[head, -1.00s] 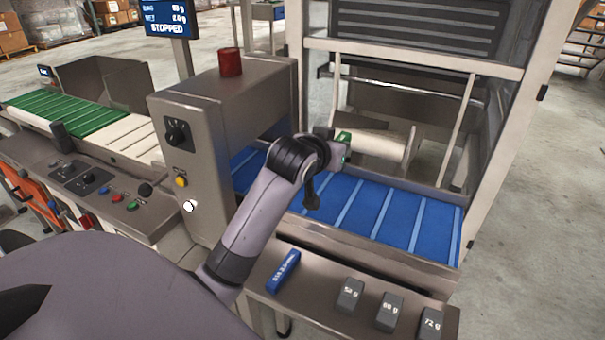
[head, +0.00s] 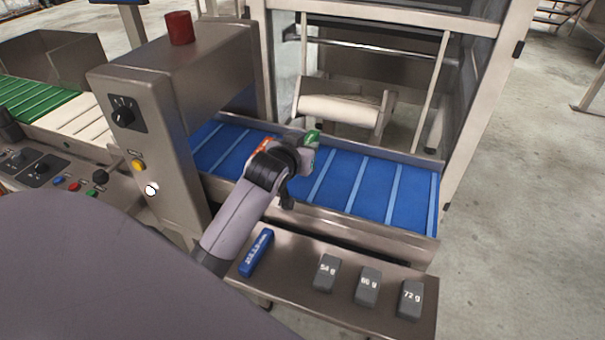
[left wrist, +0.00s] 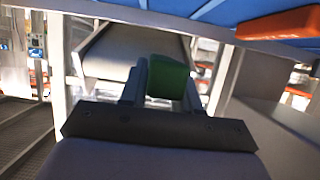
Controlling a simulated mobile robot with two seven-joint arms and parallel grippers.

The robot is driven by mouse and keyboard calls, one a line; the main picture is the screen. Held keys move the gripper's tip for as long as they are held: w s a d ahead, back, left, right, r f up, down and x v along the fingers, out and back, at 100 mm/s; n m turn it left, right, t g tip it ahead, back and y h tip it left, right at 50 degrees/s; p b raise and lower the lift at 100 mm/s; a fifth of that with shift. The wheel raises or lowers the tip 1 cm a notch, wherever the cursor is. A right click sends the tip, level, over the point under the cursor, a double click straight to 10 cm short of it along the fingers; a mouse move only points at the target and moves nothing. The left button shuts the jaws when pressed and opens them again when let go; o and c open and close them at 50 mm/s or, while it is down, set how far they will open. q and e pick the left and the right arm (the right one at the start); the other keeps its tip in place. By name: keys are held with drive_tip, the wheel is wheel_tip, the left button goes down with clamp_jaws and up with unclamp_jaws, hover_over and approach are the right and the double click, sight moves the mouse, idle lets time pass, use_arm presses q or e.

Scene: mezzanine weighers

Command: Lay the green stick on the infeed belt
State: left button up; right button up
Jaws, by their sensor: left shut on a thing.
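The green stick (head: 313,136) is held in my left gripper (head: 302,146). In the left wrist view its green end (left wrist: 168,78) shows between the two fingers. The blue infeed belt (head: 363,190) with pale cross strips lies under and around the gripper. The gripper is over the far half of the belt; I cannot tell whether the stick touches it. An orange stick (head: 262,145) lies on the belt just left of the gripper, partly hidden by my arm. It also shows in the left wrist view (left wrist: 280,22). My right gripper is out of view.
A steel cabinet (head: 150,165) with a red lamp (head: 179,28) stands left of the belt. A guard frame (head: 447,70) and pale roller (head: 340,110) stand behind. The front shelf (head: 290,279) holds a blue labelled bar (head: 256,253) and three grey weights (head: 367,287). The belt's right side is clear.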

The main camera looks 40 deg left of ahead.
sight(304, 180)
use_arm(q)
wheel_tip(304, 180, down, 8)
drive_tip(key=shift+r+b, duration=0.25)
drive_tip(key=shift+b, duration=0.3)
drive_tip(key=o, duration=1.1)
drive_tip(key=shift+f, duration=0.15)
drive_tip(key=shift+c, duration=0.2)
drive_tip(key=shift+r, duration=0.2)
drive_tip(key=p+v, duration=0.1)
drive_tip(key=v, duration=1.1)
drive_tip(key=shift+p, duration=0.3)
drive_tip(key=shift+s+f, duration=0.1)
